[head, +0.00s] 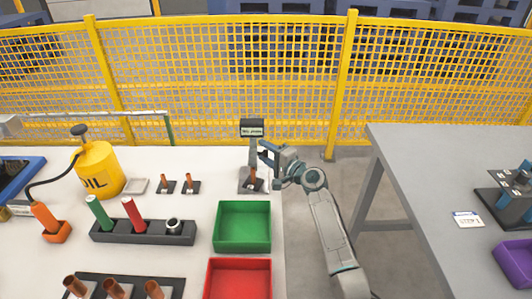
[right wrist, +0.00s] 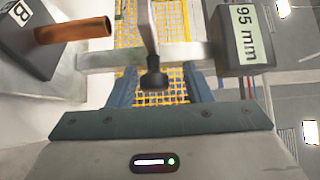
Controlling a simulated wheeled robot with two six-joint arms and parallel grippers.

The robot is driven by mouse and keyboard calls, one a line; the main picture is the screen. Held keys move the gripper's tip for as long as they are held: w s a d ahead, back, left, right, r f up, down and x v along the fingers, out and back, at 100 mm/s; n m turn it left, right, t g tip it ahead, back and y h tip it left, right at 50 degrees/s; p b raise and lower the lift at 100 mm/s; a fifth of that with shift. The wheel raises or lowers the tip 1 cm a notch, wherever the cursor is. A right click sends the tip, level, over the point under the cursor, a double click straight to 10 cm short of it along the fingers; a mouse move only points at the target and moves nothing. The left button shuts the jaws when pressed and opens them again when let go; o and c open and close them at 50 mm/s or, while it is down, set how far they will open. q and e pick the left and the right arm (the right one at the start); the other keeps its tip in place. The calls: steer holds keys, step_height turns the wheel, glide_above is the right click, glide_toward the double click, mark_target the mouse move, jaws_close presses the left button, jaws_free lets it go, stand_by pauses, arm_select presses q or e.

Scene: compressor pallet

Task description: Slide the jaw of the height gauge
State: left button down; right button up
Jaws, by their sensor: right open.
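The height gauge stands at the back right of the white table, with a grey base (head: 244,184), an upright post and a dark head block (head: 252,128). A copper tube (head: 253,178) stands on its base. My right gripper (head: 265,151) is at the post's right side, between base and head. In the right wrist view the gauge lies sideways, with its post (right wrist: 185,56) crossing and the block marked 95 mm (right wrist: 238,40) at right. The jaw's bar ends in a dark knob (right wrist: 154,78) between the open fingers (right wrist: 160,90), with gaps on both sides. My left gripper is out of view.
A green bin (head: 243,246) and a red bin (head: 238,281) stand in front of the gauge. Small copper parts on dark bases (head: 166,187) are to its left. A yellow mesh fence (head: 230,70) stands behind. A grey table (head: 410,160) stands right, across a gap.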

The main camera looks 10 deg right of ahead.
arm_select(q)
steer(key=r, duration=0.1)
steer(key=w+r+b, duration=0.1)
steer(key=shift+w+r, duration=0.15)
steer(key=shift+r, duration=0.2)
arm_select(e)
steer(key=v, duration=1)
steer(key=shift+s+d, duration=0.2)
steer(key=shift+s, duration=0.2)
